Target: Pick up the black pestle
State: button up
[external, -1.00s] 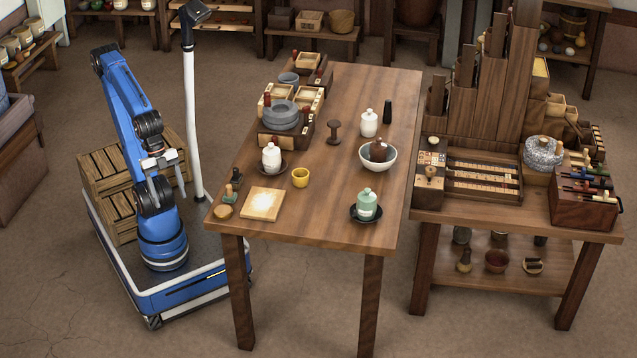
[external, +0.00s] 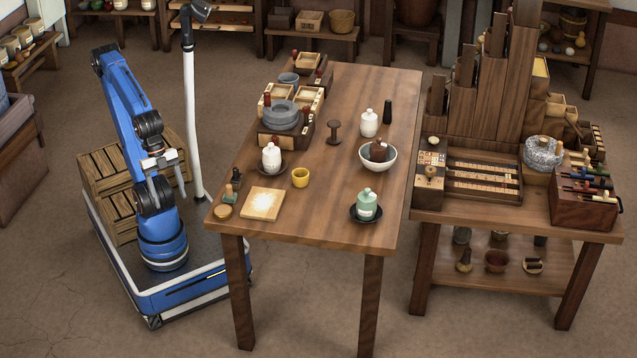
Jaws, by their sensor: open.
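The black pestle (external: 387,111) stands upright near the far right edge of the long wooden table (external: 345,205), just right of a white stoppered bottle (external: 369,123). It looks like a dark, slim, slightly tapered piece, with nothing touching it. My gripper (external: 180,172) is at the end of my folded blue arm, over my base, left of the table and far from the pestle. It is open and looks empty; its fingertips are small and partly hidden in this view.
Close to the pestle are a white bowl (external: 378,158) holding a brown object and a dark spool-shaped piece (external: 334,132). A green bottle (external: 366,204) stands on a dark saucer at the front. A stone quern (external: 282,114) is at left. The table's far middle is clear.

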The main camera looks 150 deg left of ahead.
jog(key=c, duration=0.6)
